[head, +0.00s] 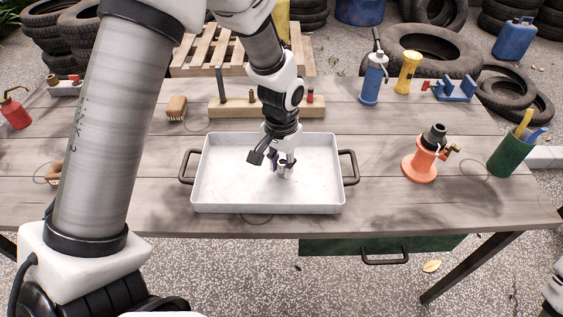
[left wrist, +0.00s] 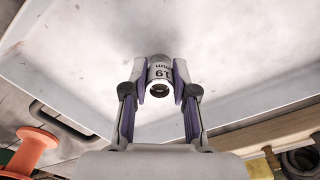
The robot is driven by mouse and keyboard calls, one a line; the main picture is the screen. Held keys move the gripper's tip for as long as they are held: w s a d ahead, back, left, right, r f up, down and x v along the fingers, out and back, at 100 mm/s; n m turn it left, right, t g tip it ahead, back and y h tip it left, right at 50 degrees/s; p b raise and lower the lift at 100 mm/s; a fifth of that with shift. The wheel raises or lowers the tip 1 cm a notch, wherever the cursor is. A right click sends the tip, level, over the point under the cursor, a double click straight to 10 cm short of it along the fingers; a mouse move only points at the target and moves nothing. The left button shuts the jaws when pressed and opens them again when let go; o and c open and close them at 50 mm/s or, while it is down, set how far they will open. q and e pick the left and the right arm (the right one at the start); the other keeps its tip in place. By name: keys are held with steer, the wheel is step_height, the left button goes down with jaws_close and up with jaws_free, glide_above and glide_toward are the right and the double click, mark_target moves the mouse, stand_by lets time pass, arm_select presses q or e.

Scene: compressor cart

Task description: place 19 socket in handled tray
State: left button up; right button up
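The 19 socket (left wrist: 160,74) is a grey metal cylinder marked "19 mm", seen end-on between my left fingertips in the left wrist view. My left gripper (head: 284,168) points down inside the white handled tray (head: 230,200), right of its middle. In the left wrist view, the left gripper (left wrist: 160,90) has its purple pads against both sides of the socket. Whether the socket touches the tray floor is hard to tell. The tray has a dark handle at each end and is otherwise empty.
A wooden rail with posts (head: 240,107) stands behind the tray. A brush (head: 176,107) lies to its left. An orange stand (head: 422,165) and a green cup (head: 508,155) are on the right. Blue and yellow bottles stand at the back right.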

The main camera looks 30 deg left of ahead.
mark_target(281, 162)
arm_select(q)
steer(key=o, duration=0.3)
steer(key=shift+o, duration=0.2)
step_height(281, 162, up, 12)
steer(key=p, duration=0.1)
steer(key=shift+r+p, duration=0.2)
steer(key=shift+p, duration=0.1)
